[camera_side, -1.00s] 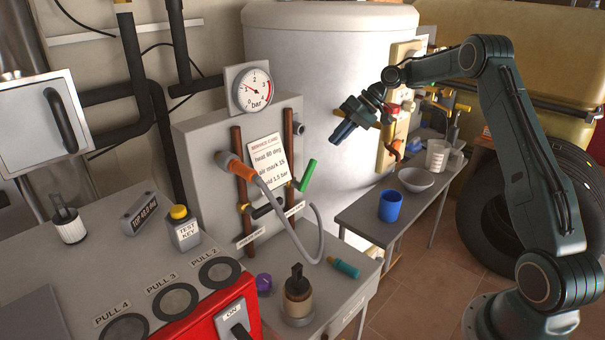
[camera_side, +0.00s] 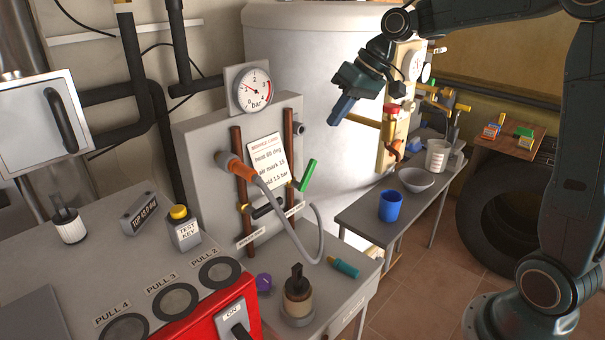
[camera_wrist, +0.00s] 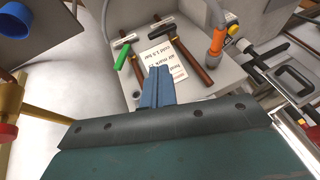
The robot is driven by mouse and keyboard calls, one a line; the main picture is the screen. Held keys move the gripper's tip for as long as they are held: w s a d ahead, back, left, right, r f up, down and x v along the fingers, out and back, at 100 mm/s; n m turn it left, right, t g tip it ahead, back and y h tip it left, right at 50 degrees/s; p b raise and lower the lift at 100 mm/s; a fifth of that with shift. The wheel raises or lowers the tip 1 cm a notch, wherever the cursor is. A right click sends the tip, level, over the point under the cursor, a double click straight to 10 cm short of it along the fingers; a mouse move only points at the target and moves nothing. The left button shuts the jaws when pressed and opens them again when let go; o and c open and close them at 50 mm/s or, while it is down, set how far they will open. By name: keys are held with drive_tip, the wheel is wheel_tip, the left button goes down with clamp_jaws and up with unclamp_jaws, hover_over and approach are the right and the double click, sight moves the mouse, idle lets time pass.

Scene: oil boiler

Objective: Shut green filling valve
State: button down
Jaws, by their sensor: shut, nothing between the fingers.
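The green filling valve handle (camera_side: 308,175) sits on the right copper pipe (camera_side: 291,160) of the grey panel in the side view. It is tilted, its upper end leaning right. In the wrist view the green handle (camera_wrist: 121,55) shows left of the fingers, near a service card (camera_wrist: 165,62). My gripper (camera_side: 341,112) is shut and empty, with its blue fingers pointing down and left. It is above and to the right of the green handle in the side view, clear of it. In the wrist view my gripper (camera_wrist: 157,75) appears over the panel's near edge.
A pressure gauge (camera_side: 251,90) tops the panel. A grey hose (camera_side: 288,228) with an orange end (camera_side: 236,169) loops in front of it. A blue cup (camera_side: 391,206) and a bowl (camera_side: 417,180) stand on the right bench.

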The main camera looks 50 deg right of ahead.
drive_tip(key=s+a+h, duration=0.2)
drive_tip(key=s+a, duration=0.1)
drive_tip(key=s, duration=0.7)
drive_tip(key=s+a+h, duration=0.1)
drive_tip(key=s+a, duration=0.1)
drive_tip(key=s, duration=0.7)
drive_tip(key=w+d+f+h, duration=0.1)
drive_tip(key=w+f+h, duration=0.1)
drive_tip(key=w, duration=1.2)
drive_tip(key=w+d+f+h, duration=0.1)
drive_tip(key=w+f, duration=0.4)
drive_tip(key=w, duration=0.9)
drive_tip(key=shift+w+d+g+h, duration=0.2)
drive_tip(key=shift+g+h, duration=0.2)
drive_tip(key=shift+h, duration=0.2)
drive_tip(key=shift+d+f, duration=0.1)
hover_over(306, 172)
drive_tip(key=s+a, duration=0.1)
drive_tip(key=a, duration=0.2)
wheel_tip(306, 172, down, 10)
drive_tip(key=shift+s+d+f, duration=0.15)
drive_tip(key=shift+d+f, duration=0.35)
drive_tip(key=shift+d, duration=0.35)
